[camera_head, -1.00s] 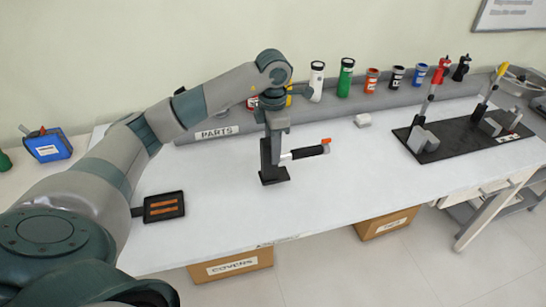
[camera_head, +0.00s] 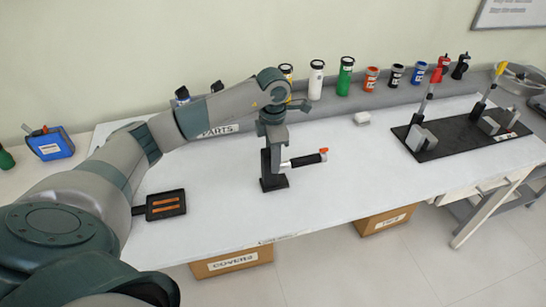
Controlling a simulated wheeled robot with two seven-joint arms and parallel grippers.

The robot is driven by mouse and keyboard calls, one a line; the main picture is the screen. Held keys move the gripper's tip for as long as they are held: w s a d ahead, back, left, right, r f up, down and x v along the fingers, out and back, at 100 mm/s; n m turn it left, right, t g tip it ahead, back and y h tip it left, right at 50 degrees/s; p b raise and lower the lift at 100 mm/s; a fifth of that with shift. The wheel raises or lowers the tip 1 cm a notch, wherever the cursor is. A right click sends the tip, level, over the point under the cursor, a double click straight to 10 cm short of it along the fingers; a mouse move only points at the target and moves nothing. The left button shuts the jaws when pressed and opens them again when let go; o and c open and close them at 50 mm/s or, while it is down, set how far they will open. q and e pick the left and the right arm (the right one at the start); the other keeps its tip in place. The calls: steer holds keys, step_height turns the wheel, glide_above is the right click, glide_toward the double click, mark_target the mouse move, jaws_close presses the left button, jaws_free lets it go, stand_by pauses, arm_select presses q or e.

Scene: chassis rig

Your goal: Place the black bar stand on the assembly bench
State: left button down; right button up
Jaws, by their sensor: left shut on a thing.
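The black bar stand (camera_head: 274,183) is upright at the middle of the white assembly bench (camera_head: 330,195). Its base looks to be on or just above the bench top; I cannot tell which. A bar with a black grip and an orange tip (camera_head: 305,160) sticks out from it to the right. My left gripper (camera_head: 272,143) comes down from above and is shut on the upper part of the stand, hiding some of it. My right gripper is not in view.
A black tray with orange strips (camera_head: 166,205) lies to the left. A black fixture plate (camera_head: 465,137) with clamps is at the right. Several coloured bottles, among them a green one (camera_head: 345,77), stand along the back ledge. A small white block (camera_head: 362,118) lies near the back. Bench around the stand is clear.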

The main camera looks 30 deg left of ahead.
arm_select(q)
steer(key=c, duration=1.3)
jaws_free()
steer(key=shift+f, duration=0.1)
steer(key=shift+o, duration=0.2)
steer(key=shift+r, duration=0.2)
step_height(320, 180, up, 10)
steer(key=b, duration=0.3)
steer(key=shift+r+b, duration=0.15)
steer(key=shift+b, duration=0.15)
steer(key=shift+r, duration=0.8)
